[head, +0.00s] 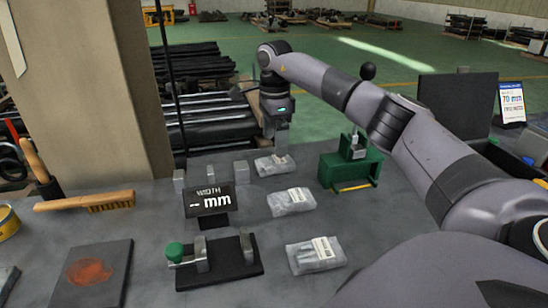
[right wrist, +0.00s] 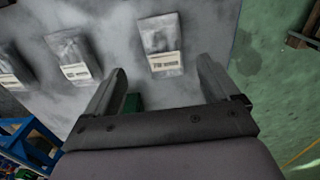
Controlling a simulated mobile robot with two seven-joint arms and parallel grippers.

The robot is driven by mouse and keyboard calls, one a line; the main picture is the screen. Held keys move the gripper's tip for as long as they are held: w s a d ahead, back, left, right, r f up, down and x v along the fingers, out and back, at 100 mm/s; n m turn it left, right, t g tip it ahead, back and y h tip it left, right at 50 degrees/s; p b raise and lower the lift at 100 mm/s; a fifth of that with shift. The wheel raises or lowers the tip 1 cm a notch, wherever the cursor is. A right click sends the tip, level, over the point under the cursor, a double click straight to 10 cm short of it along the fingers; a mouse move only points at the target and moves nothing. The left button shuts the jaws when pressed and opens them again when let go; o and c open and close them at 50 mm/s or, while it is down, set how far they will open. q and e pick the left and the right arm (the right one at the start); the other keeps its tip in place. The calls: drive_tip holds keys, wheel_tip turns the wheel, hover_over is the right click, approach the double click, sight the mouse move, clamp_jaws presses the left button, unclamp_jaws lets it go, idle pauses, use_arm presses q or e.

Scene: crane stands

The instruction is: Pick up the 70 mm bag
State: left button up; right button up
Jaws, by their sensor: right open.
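Three clear plastic bags with white labels lie in a row on the grey table: a far bag (head: 275,166), a middle bag (head: 291,201) and a near bag (head: 316,255). The label print is too small to read, so I cannot tell which is the 70 mm one. My right gripper (head: 281,148) points down above the far bag. In the right wrist view, the open, empty fingers (right wrist: 161,68) lie either side of one bag's lower end (right wrist: 158,42), with two more bags (right wrist: 75,58) (right wrist: 10,68) to the left. My left gripper is out of view.
A card reading 70 mm (head: 512,102) stands at the right. A display reading WIDTH -- mm (head: 208,200) stands left of the bags, behind a black fixture with a green knob (head: 175,252). A green block fixture (head: 350,166) is right of the far bag. A brush (head: 85,201) lies left.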

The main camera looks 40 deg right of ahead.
sight(275, 160)
drive_tip(key=shift+w+d+f, duration=0.1)
drive_tip(key=shift+w+d, duration=0.1)
wheel_tip(275, 160, down, 7)
drive_tip(key=shift+s+r+p, duration=0.1)
drive_tip(key=shift+p, duration=0.2)
drive_tip(key=c, duration=1.3)
drive_tip(key=shift+r, duration=0.1)
